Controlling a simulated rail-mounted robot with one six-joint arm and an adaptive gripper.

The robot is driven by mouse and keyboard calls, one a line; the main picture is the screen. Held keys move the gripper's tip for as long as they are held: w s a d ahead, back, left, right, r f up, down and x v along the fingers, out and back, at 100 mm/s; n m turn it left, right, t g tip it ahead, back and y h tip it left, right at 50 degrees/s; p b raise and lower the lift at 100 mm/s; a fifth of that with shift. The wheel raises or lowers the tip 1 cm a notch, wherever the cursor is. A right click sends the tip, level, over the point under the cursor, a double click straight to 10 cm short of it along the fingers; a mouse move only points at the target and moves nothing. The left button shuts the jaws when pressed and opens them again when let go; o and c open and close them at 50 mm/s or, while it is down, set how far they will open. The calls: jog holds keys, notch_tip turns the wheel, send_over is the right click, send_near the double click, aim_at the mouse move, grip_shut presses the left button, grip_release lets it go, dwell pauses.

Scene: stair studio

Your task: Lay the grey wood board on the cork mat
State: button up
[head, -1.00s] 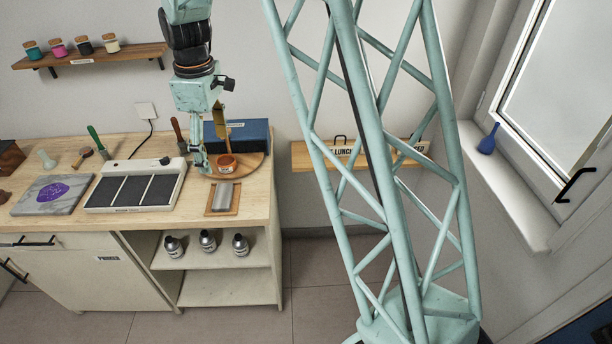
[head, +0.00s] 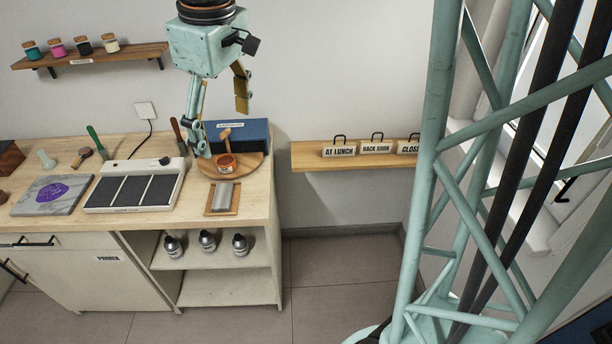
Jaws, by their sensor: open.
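A grey rectangular piece (head: 222,193), which looks like the grey wood board, lies on a small brown mat (head: 236,205) near the counter's right front corner. The brown mat looks like the cork mat and shows around the grey piece. My gripper (head: 222,125) is open, with nothing visible between its fingers. It hangs above the back right of the counter, its fingers pointing down, apart from the grey piece. Its left finger overlaps the left edge of the round wooden board in the picture.
The round wooden board (head: 256,170) bears a copper-coloured pot (head: 226,164). Behind it stands a blue box (head: 255,134). A white device with dark panels (head: 135,187) and a grey slab with a purple patch (head: 52,194) lie leftward. A sign shelf (head: 330,163) is at right.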

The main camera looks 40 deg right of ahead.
jog(key=s+r+m+t, duration=0.1)
jog(key=s+r+m, duration=0.2)
jog(key=s, duration=1.2)
jog(key=s+r+m+t, duration=0.1)
jog(key=s+r+m, duration=0.2)
jog(key=s, duration=1.2)
jog(key=shift+s+r, duration=0.15)
jog(key=shift+r, duration=0.55)
jog(key=shift+r, duration=0.1)
jog(key=shift+c, duration=0.6)
